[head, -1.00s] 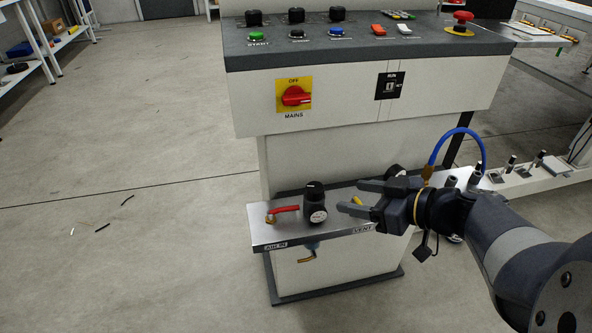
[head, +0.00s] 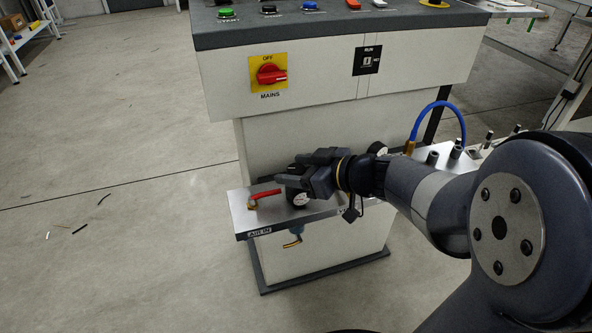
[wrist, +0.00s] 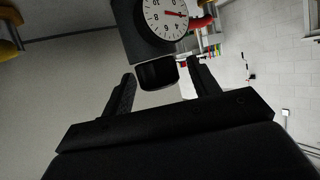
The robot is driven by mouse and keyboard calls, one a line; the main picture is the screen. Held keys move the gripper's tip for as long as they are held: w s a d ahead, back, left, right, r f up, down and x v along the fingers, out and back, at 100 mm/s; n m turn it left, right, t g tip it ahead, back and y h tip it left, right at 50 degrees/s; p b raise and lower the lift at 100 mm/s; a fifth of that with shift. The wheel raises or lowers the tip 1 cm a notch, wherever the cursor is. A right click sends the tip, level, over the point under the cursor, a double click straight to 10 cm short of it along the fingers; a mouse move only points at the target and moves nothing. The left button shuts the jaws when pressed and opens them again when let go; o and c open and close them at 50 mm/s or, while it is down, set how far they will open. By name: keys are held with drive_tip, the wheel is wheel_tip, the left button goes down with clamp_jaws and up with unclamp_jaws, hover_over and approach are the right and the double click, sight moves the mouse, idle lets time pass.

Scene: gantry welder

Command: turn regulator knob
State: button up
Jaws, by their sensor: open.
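The black regulator stands on the metal shelf (head: 240,222) of the machine. In the head view my gripper (head: 296,170) is at the regulator's top and hides most of it; its gauge (head: 299,199) shows below the fingers. In the wrist view the regulator's white dial (wrist: 166,17) is at the top. The black knob (wrist: 158,73) sits between my two open fingers, nearer their tips. I see a gap on each side, so the fingers do not appear to press on it.
A red-handled valve (head: 264,194) stands just left of the regulator. A blue hose (head: 437,106) loops up at the right. The red mains switch (head: 271,74) is on the panel above. Open floor lies to the left.

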drive_tip(key=shift+a, duration=0.1)
drive_tip(key=c, duration=1)
drive_tip(key=shift+f, duration=0.1)
drive_tip(key=shift+f+b, duration=0.1)
drive_tip(key=shift+b, duration=0.45)
